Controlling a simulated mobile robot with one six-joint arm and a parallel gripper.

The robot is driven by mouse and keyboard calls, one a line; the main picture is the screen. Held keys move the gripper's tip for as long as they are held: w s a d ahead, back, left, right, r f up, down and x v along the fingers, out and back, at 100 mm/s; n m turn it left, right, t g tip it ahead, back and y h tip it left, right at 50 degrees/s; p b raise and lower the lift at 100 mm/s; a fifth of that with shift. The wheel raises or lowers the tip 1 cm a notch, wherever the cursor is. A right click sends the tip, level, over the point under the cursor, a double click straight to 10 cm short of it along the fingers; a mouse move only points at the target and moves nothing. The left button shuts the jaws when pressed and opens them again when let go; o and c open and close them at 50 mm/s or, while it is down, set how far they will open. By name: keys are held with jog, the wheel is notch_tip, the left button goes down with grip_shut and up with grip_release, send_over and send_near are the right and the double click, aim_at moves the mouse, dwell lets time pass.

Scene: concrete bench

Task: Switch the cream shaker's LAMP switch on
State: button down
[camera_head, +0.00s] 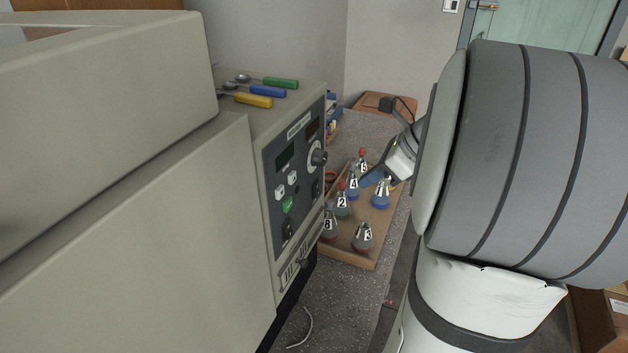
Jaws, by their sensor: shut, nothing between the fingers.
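The cream shaker (120,220) fills the left side of the view. Its dark control panel (273,165) faces right and is seen at a steep angle. On the panel are two whitish switches, a lit green switch (288,204), a black rocker (287,232) and a round knob (317,157). The labels are too small to read, so I cannot tell which switch is LAMP or how it is set. My gripper (370,177) is shut and empty, right of the panel and apart from it, in front of the flasks from this view. My arm hides part of the right side.
A wooden tray (350,256) with several numbered flasks stands on the speckled bench (335,300) beside the shaker. Tools with green, blue and yellow handles (268,90) lie on the shaker's top. A white cable (302,328) lies on the bench in front.

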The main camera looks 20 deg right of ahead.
aim_at(317, 190)
jog(key=w+a+f+p, duration=0.1)
jog(key=w+a+f, duration=0.5)
jog(key=shift+d+f, duration=0.1)
jog(key=shift+d, duration=0.05)
dwell(0.3)
